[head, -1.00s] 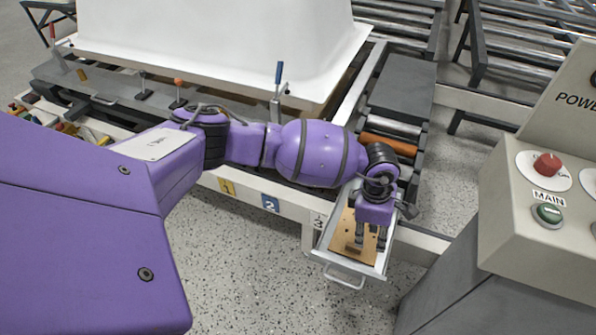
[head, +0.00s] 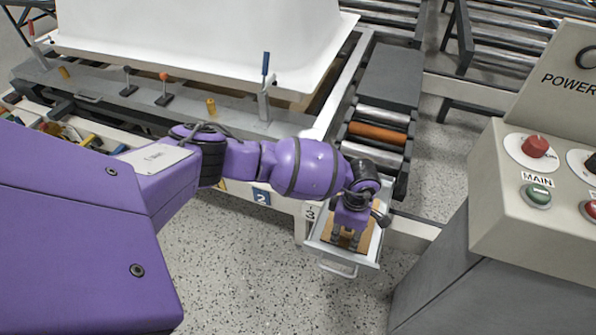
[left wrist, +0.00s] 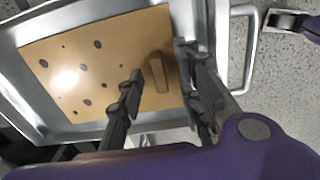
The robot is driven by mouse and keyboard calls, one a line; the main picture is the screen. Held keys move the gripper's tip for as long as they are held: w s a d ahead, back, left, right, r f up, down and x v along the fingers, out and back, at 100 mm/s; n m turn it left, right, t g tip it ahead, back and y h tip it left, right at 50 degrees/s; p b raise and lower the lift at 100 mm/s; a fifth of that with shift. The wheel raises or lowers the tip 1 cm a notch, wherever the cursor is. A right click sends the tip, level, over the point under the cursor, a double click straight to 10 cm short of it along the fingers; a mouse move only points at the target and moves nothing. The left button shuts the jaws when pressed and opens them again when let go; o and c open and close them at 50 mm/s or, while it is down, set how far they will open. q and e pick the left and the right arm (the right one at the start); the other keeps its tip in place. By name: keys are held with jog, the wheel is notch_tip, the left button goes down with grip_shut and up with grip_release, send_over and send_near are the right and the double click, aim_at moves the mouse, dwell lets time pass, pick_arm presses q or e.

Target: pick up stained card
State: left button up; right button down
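The stained card (left wrist: 75,70) is tan-brown with several dark spots and lies flat in an open grey drawer (left wrist: 12,25). A raised brown tab (left wrist: 158,72) stands up near the card's handle-side end. My left gripper (left wrist: 160,62) is open, with one finger on each side of the tab; I cannot tell whether either finger touches it. In the head view my left gripper (head: 346,240) reaches down into the drawer (head: 373,258) and hides much of the card (head: 362,241). My right gripper is not in view.
The drawer, with its front handle (head: 338,269), sticks out beneath label 3 of the machine frame. Above stand a white tub shell (head: 190,35) and a lever with a blue grip (head: 265,75). A control panel (head: 540,170) is close on the right. Speckled floor lies free in front.

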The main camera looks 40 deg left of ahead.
pick_arm(q)
jog(key=shift+w+r, duration=0.1)
jog(key=shift+c, duration=0.5)
grip_shut()
jog(key=shift+w+r, duration=0.1)
